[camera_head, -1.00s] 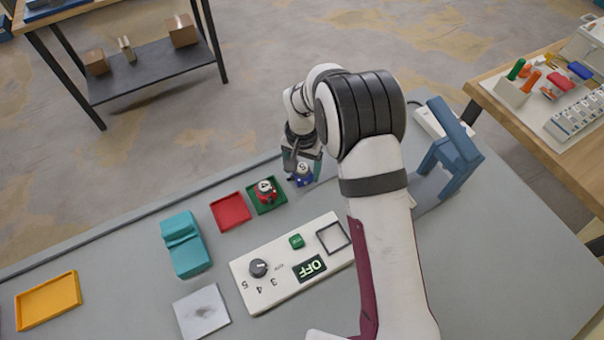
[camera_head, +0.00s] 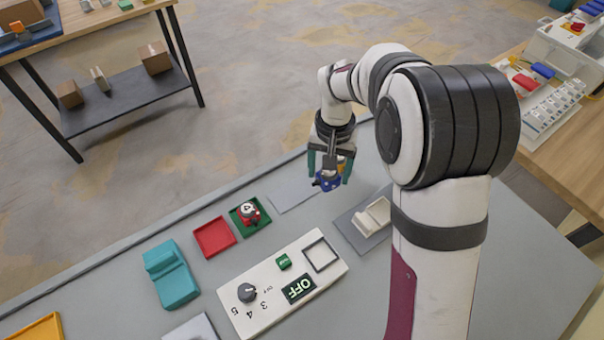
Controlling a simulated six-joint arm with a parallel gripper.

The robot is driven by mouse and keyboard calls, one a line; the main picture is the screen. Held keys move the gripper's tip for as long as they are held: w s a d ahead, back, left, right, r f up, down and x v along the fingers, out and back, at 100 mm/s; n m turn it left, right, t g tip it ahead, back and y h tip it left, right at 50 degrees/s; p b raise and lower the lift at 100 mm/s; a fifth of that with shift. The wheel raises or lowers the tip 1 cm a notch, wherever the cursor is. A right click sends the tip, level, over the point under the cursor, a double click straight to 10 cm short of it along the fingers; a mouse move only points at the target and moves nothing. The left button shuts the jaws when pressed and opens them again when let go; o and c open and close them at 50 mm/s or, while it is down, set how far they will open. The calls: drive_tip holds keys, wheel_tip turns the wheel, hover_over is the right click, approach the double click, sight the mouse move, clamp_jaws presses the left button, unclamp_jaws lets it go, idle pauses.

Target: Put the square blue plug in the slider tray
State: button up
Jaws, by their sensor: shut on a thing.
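My gripper (camera_head: 329,174) is shut on a small blue plug (camera_head: 327,182) and holds it over the far part of the grey table. Its teal fingers point down, one on each side of the plug. The plug's underside and exact shape are too small to tell. No tray is clearly marked as the slider tray. An empty red tray (camera_head: 214,238) and a green tray (camera_head: 237,213) holding a red round-topped piece (camera_head: 249,212) marked 4 lie left of the gripper. A grey plate (camera_head: 353,232) with a cream raised part (camera_head: 373,216) lies nearer, right of the gripper.
A white control panel (camera_head: 325,278) with a knob, green button, OFF display and square frame lies in front. A teal block (camera_head: 171,275) and a yellow tray (camera_head: 38,330) are at left. A flat grey sheet (camera_head: 290,197) lies below left of the gripper. My arm hides the right side.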

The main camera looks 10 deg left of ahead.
drive_tip(key=d+f, duration=0.3)
drive_tip(key=d, duration=1.1)
drive_tip(key=shift+n, duration=0.4)
drive_tip(key=shift+f, duration=2.8)
drive_tip(key=shift+f, duration=0.1)
drive_tip(key=o, duration=1.4)
drive_tip(key=shift+r, duration=3.55)
